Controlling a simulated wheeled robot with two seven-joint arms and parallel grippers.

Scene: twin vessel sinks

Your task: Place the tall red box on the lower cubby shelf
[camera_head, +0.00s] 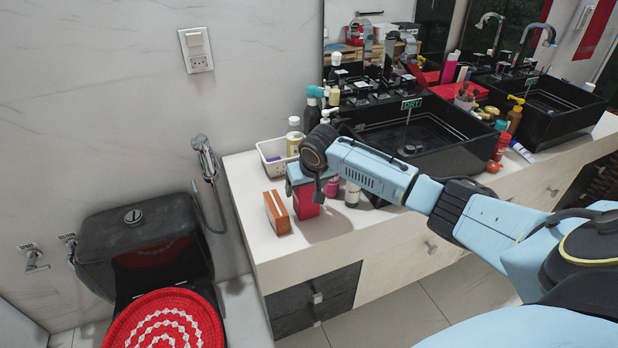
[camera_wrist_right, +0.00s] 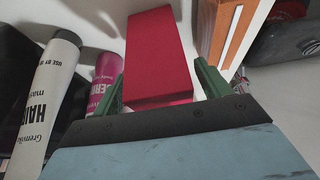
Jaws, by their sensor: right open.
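The tall red box (camera_head: 306,202) stands on the white counter near its left end. It also shows in the right wrist view (camera_wrist_right: 157,55), in the space between the two green fingers. My right gripper (camera_head: 303,190) is directly above the box, pointing down and covering its top in the head view. Its jaws (camera_wrist_right: 165,82) are open, with a finger to each side of the box; I cannot tell whether either touches it. My left gripper is out of view. I cannot make out a lower cubby shelf in either view.
An orange-brown box (camera_head: 277,212) stands close left of the red box. A pink bottle (camera_wrist_right: 107,72) and a white bottle (camera_wrist_right: 48,95) stand on the other side. A white basket (camera_head: 272,160) is behind. Black sinks (camera_head: 440,165) lie to the right.

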